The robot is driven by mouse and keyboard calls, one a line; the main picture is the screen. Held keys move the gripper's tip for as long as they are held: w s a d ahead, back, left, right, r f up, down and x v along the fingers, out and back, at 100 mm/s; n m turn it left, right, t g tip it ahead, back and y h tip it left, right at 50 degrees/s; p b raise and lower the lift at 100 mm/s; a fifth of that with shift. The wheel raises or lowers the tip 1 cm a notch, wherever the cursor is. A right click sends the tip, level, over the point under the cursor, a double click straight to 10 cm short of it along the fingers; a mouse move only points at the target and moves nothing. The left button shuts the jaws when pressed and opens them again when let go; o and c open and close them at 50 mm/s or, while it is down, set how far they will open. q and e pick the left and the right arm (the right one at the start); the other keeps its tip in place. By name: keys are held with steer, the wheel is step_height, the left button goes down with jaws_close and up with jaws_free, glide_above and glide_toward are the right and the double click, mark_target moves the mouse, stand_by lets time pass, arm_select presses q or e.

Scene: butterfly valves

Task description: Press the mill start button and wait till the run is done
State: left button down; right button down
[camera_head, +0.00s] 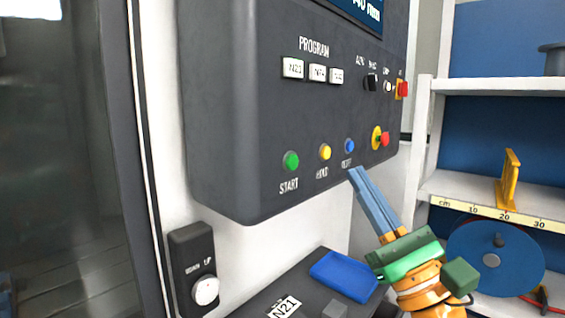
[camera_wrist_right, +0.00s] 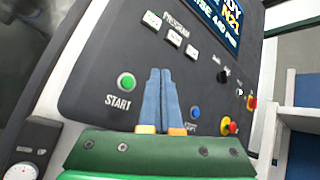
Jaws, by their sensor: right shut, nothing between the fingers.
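The green START button (camera_head: 291,161) sits at the lower left of the dark control panel (camera_head: 240,130) in the head view. It also shows in the right wrist view (camera_wrist_right: 127,82), left of my fingers. My right gripper (camera_head: 356,171) is shut and empty, its blue fingers together. In the head view its tips are just below the blue button (camera_head: 349,146), to the right of START. In the wrist view the fingers hide the yellow button. The display (camera_wrist_right: 226,15) is partly in view and reads partly "N21" and "4.40 mm". My left gripper is not in view.
A red stop knob on yellow (camera_head: 381,138) is right of the buttons. Program keys (camera_head: 318,72) and switches (camera_head: 371,82) sit above. A box with a round dial (camera_head: 205,289) is lower left. A blue tray (camera_head: 344,274) lies below; shelves (camera_head: 500,86) stand right.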

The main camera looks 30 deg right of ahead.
mark_target(292, 162)
steer(key=w+a+p, duration=0.2)
steer(key=w+a, duration=0.1)
steer(key=w, duration=0.5)
steer(key=shift+p, duration=0.35)
steer(key=shift+h, duration=0.3)
stand_by(1.7)
steer(key=shift+w+a, duration=0.2)
steer(key=shift+w, duration=0.15)
